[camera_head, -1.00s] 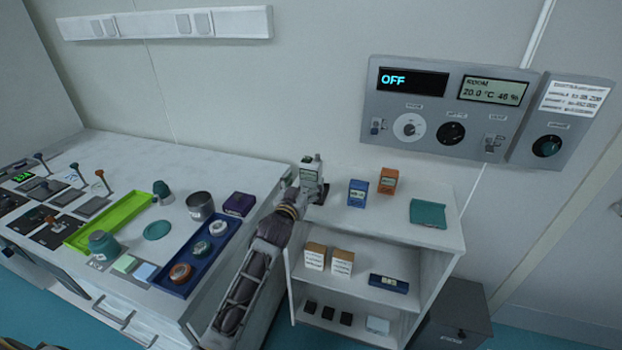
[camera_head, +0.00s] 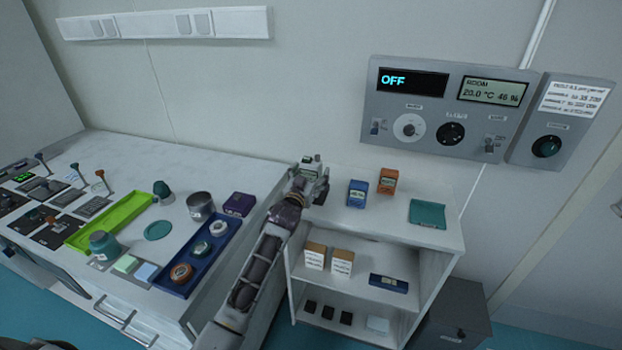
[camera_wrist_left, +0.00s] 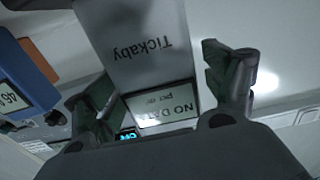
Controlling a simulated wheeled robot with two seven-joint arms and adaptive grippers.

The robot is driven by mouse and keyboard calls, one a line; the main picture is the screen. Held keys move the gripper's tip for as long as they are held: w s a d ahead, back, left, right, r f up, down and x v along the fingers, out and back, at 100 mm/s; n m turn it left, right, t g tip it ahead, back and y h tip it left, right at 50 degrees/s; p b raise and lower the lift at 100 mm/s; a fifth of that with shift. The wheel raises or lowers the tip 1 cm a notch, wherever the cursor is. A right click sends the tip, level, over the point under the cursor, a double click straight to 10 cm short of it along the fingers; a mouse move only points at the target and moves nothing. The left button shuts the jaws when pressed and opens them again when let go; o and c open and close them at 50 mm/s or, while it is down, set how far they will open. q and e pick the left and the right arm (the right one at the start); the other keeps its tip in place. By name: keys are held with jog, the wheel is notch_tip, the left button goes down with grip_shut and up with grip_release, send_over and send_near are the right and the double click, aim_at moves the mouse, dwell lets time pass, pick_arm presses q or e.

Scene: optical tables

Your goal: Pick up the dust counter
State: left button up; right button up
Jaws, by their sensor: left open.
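The dust counter (camera_head: 309,162) is a light grey device standing at the left end of the shelf unit's top. In the left wrist view it shows close up as a grey body (camera_wrist_left: 138,40) lettered "Tickaby" with a "NO DATA" display. My left gripper (camera_head: 311,185) is at the counter and hides its lower part in the head view. In the left wrist view its open fingers (camera_wrist_left: 160,80) stand on either side of the counter. I cannot tell whether either finger touches it. My right gripper is not in view.
A blue box (camera_head: 357,193) and an orange box (camera_head: 388,181) stand right of the counter on the shelf top. A teal item (camera_head: 428,213) lies farther right. A control panel (camera_head: 450,112) hangs above. The workbench (camera_head: 130,165) with trays is at left.

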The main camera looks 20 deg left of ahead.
aim_at(311, 158)
pick_arm(q)
jog(key=shift+w, duration=0.1)
dwell(0.4)
jog(key=shift+r, duration=0.1)
jog(key=c, duration=1.5)
jog(key=shift+r, duration=5.05)
